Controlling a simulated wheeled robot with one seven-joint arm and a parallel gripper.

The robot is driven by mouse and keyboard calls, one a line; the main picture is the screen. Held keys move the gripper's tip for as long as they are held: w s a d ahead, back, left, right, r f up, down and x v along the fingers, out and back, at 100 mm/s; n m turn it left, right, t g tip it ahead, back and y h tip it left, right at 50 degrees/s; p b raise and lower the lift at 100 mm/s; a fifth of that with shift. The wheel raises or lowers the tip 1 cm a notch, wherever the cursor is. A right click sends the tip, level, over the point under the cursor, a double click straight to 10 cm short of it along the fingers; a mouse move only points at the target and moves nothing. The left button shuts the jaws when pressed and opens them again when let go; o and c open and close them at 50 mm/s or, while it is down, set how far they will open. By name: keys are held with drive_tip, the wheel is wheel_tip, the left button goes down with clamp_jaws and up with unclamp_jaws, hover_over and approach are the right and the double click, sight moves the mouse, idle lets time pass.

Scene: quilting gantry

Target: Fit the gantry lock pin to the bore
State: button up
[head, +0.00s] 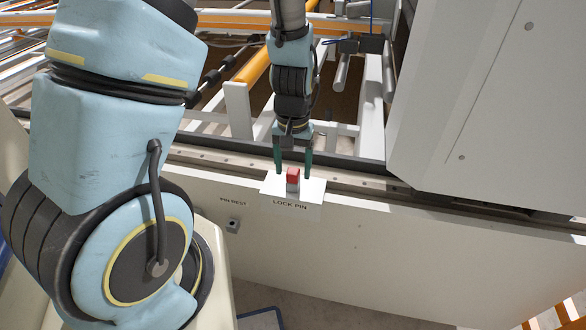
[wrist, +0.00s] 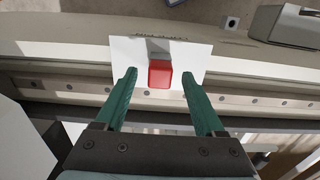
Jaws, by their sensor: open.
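The lock pin (head: 293,178) shows as a red block-shaped head above a small grey part, standing on a white plate (head: 312,190) lettered LOCK PIN. In the wrist view the red head (wrist: 160,74) lies between the fingertips, with a gap on either side. My gripper (head: 294,168) is open, its green fingers pointing down, one on each side of the red head. It also shows in the wrist view (wrist: 158,76). I see no bore opening that I can make out; whether one lies under the pin is hidden.
A large pale housing (head: 480,110) stands close on the right. A rail with bolts runs behind the plate. White and orange gantry frames fill the back.

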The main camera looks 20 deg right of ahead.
sight(293, 171)
wheel_tip(293, 171, up, 10)
drive_tip(key=shift+b, duration=0.4)
